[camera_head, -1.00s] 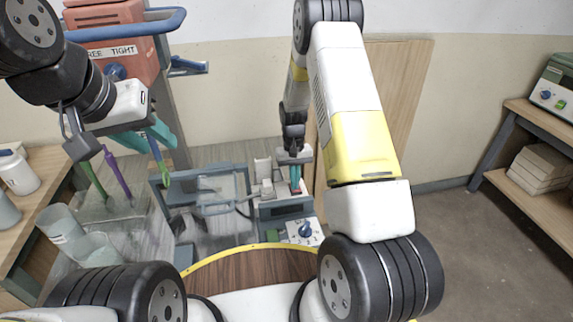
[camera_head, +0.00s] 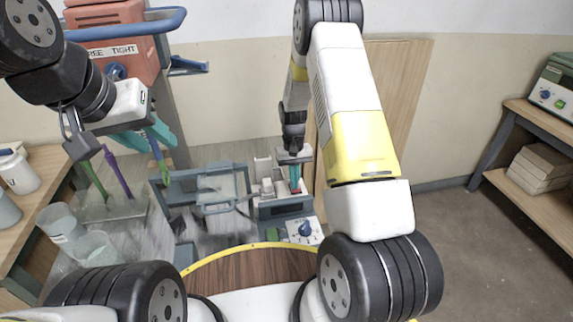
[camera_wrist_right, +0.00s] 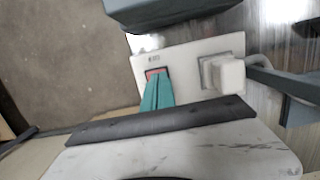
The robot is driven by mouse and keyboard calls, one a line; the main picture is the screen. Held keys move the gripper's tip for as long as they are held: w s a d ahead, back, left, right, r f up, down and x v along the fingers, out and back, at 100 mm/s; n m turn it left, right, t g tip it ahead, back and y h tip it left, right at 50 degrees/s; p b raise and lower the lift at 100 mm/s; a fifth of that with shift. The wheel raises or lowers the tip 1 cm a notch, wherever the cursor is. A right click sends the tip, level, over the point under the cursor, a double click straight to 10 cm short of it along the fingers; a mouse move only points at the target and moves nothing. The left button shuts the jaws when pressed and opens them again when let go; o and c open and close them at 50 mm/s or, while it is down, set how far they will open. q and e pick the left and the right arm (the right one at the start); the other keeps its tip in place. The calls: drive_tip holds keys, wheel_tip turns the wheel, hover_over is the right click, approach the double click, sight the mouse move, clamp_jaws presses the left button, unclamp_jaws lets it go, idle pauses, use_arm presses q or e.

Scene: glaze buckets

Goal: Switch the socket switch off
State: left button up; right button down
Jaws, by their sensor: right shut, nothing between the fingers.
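A white socket plate (camera_wrist_right: 187,58) with a red switch (camera_wrist_right: 154,72) shows in the right wrist view. A white plug (camera_wrist_right: 228,75) with a grey cable sits in the plate beside the switch. My right gripper (camera_wrist_right: 154,82) is shut and empty, its teal fingertips at the switch and covering part of it. I cannot tell whether the switch is pressed over. In the head view, my right gripper (camera_head: 295,185) points down over the socket box (camera_head: 268,208).
A control panel with a blue knob (camera_head: 305,229) lies just in front of the socket. A grey-blue frame with a handle (camera_head: 217,208) stands left of it. Colored-handled tools (camera_head: 117,175) and clear buckets (camera_head: 95,250) are further left. A red machine (camera_head: 115,55) stands behind.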

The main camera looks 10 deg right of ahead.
drive_tip(key=shift+w+f, duration=0.1)
drive_tip(key=shift+f, duration=0.4)
drive_tip(key=shift+r, duration=0.1)
drive_tip(key=shift+w+r, duration=0.15)
drive_tip(key=shift+r, duration=0.1)
wheel_tip(320, 180, up, 14)
drive_tip(key=w, duration=0.2)
drive_tip(key=shift+w, duration=0.15)
drive_tip(key=shift+r, duration=0.1)
drive_tip(key=f, duration=0.4)
drive_tip(key=s+f, duration=0.1)
drive_tip(key=f, duration=0.4)
drive_tip(key=s+f, duration=0.1)
drive_tip(key=f, duration=0.3)
drive_tip(key=shift+s+d+f, duration=0.15)
drive_tip(key=shift+s+f, duration=0.1)
drive_tip(key=shift+f, duration=0.1)
